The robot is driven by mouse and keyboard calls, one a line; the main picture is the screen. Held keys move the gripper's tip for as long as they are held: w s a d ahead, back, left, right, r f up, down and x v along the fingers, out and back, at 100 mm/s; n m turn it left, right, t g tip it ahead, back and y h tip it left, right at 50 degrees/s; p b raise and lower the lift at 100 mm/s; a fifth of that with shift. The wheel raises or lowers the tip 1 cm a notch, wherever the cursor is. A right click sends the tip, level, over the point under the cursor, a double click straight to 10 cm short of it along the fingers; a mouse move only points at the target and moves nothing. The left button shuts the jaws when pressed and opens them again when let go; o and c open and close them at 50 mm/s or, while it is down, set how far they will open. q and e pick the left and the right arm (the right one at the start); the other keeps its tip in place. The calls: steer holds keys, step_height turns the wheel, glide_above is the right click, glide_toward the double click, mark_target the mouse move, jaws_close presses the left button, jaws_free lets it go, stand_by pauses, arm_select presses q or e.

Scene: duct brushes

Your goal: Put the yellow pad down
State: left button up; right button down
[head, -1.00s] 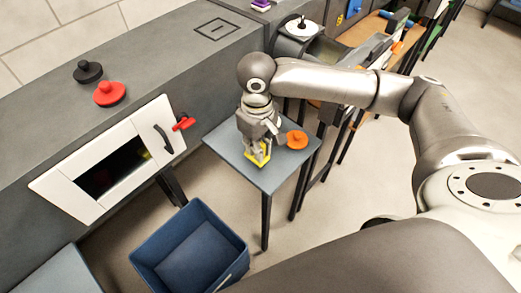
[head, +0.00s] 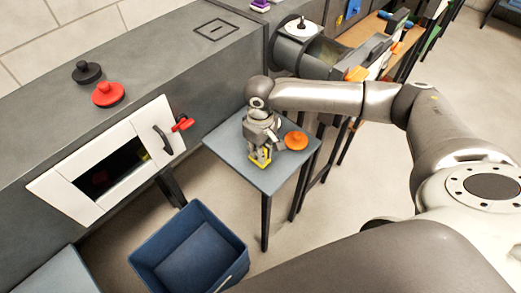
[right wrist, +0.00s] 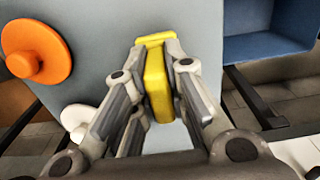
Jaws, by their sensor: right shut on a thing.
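The yellow pad (head: 262,163) is between the fingers of my right gripper (head: 260,158), low over the small grey table (head: 270,183). In the right wrist view the yellow pad (right wrist: 157,80) shows as a yellow block with a wider end, and the fingers of my right gripper (right wrist: 160,85) are shut on its sides. I cannot tell for certain whether the pad touches the tabletop. My left gripper is not in view.
An orange knobbed disc (head: 296,141) lies on the table beside the gripper. A blue bin (head: 190,247) stands on the floor in front. A white-framed hatch (head: 108,163) is at left. Red (head: 108,94) and black (head: 87,72) knobbed discs sit on the grey duct. The table's front part is clear.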

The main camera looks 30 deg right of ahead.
steer(key=c, duration=1.5)
jaws_free()
steer(key=shift+f, duration=0.1)
steer(key=shift+o, duration=0.2)
step_height(320, 180, up, 12)
steer(key=shift+r, duration=0.15)
